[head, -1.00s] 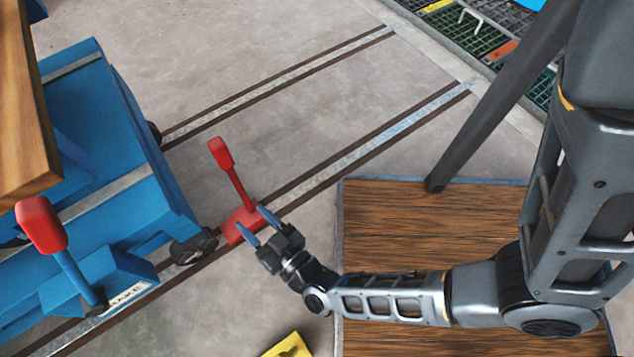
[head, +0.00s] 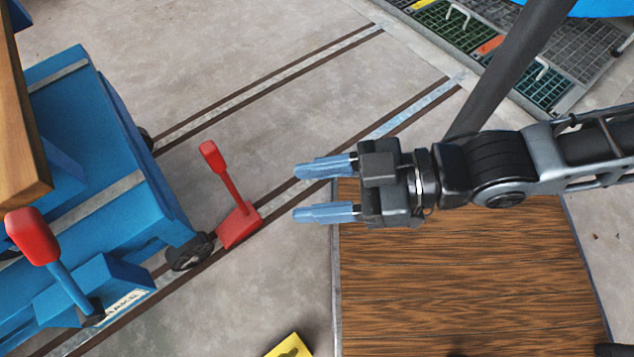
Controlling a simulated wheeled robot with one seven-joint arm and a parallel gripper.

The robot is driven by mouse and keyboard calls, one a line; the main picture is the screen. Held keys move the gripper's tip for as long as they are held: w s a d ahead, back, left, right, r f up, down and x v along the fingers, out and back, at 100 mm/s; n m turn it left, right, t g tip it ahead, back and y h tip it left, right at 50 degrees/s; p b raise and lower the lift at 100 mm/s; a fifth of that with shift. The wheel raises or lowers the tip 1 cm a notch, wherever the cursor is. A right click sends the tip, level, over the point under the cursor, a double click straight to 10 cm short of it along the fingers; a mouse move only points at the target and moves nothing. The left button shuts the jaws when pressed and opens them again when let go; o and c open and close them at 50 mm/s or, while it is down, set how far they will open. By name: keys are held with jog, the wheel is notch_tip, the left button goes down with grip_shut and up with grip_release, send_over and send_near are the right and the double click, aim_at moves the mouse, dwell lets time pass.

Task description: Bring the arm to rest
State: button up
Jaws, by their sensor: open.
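My gripper (head: 312,192) is open and empty, with its two blue fingers pointing left and a clear gap between them. It is above the left edge of the wooden platform (head: 450,270), at the middle of the head view. My arm reaches in from the right edge of the view. A red floor lever (head: 228,190) stands on a red base beside the floor rail, to the left of my gripper and apart from it.
A blue cart (head: 120,200) with a red-knobbed brake lever (head: 33,237) stands on the left, its wheel by the rail. A dark post (head: 510,75) rises behind my arm. Grated trays (head: 545,80) lie at upper right. A yellow plate (head: 290,347) lies at the bottom. Open floor lies at upper middle.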

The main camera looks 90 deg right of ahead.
notch_tip(320, 180, up, 28)
jog(key=p, duration=2.8)
